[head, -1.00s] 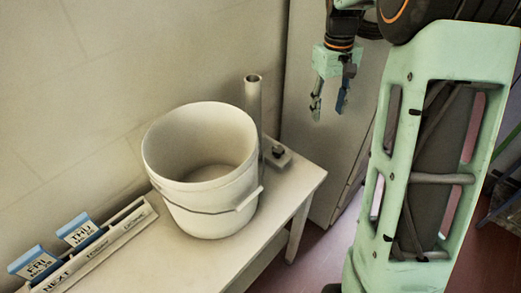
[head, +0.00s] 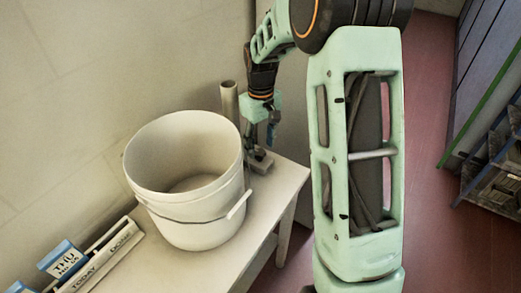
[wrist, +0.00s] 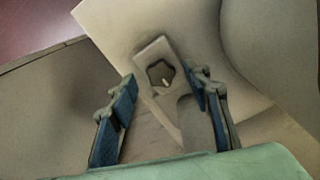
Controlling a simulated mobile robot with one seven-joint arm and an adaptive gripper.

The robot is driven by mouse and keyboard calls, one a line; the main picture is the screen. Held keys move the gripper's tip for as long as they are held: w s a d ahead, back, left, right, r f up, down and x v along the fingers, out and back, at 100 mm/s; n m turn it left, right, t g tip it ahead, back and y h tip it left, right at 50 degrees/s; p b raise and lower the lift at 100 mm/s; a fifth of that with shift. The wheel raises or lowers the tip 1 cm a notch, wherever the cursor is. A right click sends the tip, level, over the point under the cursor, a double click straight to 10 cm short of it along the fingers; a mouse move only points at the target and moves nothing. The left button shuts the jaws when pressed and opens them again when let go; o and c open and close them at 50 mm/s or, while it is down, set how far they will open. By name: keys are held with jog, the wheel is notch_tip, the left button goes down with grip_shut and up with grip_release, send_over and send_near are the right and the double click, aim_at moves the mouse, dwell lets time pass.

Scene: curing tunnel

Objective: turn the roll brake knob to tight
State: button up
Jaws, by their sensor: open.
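The roll brake knob (wrist: 160,74) is a small dark knob with a pale pointer mark, set on a light base plate (wrist: 150,50). In the wrist view it lies ahead of and between my open, blue-padded fingers (wrist: 162,108), apart from both. In the head view my gripper (head: 262,135) points down over the base plate (head: 262,160) at the table's back corner, and it hides the knob there. An upright pale tube (head: 229,102) stands beside the base. I cannot read any tight or loose marking.
A large cream bucket (head: 190,210) with a handle stands on the table (head: 285,185), left of my gripper. A label rail (head: 110,262) with blue-topped cards lies at the front left. A rack (head: 495,165) stands at the far right, with open red floor (head: 430,230) before it.

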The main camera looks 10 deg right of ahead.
aim_at(260, 156)
jog(key=shift+f, duration=1.2)
jog(key=c, duration=1.2)
